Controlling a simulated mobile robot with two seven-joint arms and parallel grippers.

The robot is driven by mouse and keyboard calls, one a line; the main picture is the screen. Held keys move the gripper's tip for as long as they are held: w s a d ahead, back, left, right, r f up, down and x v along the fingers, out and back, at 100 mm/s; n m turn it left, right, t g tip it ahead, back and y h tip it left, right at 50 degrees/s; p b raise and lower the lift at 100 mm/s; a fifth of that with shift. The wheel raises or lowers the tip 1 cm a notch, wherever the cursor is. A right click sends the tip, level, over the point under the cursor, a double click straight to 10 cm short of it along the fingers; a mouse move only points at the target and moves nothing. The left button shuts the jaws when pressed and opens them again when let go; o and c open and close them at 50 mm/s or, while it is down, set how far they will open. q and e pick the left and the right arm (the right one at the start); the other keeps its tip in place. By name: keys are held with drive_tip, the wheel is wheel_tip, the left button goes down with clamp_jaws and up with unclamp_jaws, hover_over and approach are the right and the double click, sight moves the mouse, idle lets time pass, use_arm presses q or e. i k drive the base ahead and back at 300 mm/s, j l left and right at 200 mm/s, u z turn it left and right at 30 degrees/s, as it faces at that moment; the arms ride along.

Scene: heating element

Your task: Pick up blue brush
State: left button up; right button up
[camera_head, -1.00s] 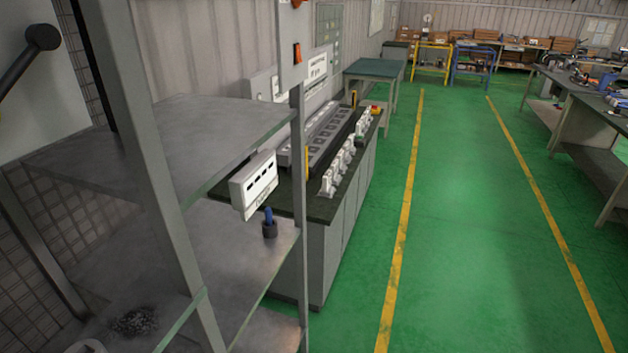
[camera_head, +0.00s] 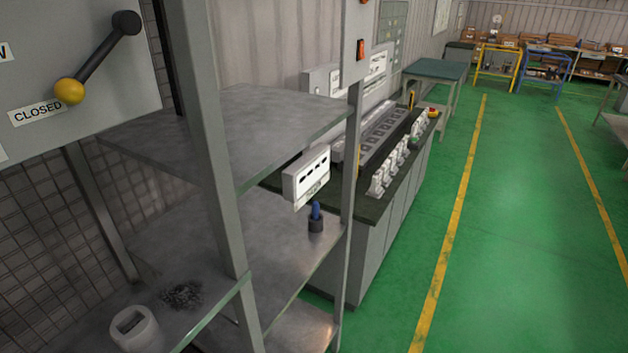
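A small upright object with a blue top and a dark, round lower part (camera_head: 316,218) stands on the middle shelf (camera_head: 270,262) of the grey metal rack, near its right end. It is the only blue thing on the shelf and looks like the blue brush; its bristles cannot be made out. Neither of my grippers is in view.
A white box with dark slots (camera_head: 306,176) is at the rack's right side. A pale open container (camera_head: 133,328) and a dark granular pile (camera_head: 181,295) are at lower left. Green floor (camera_head: 510,230) is clear at right.

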sight(315, 206)
drive_tip(key=i+l+u, duration=0.5)
drive_tip(key=i+l, duration=0.2)
drive_tip(key=i+l+u, duration=0.55)
drive_tip(key=l, duration=0.35)
drive_tip(key=i+l+u, duration=0.25)
drive_tip(key=l, duration=0.3)
drive_tip(key=i+l+u, duration=0.1)
drive_tip(key=l+u, duration=0.15)
drive_tip(key=l, duration=0.3)
drive_tip(key=i+l+u, duration=0.1)
drive_tip(key=l+u, duration=0.15)
drive_tip(key=l, duration=0.35)
drive_tip(key=l+u, duration=0.25)
drive_tip(key=l, duration=0.35)
drive_tip(key=i, duration=0.05)
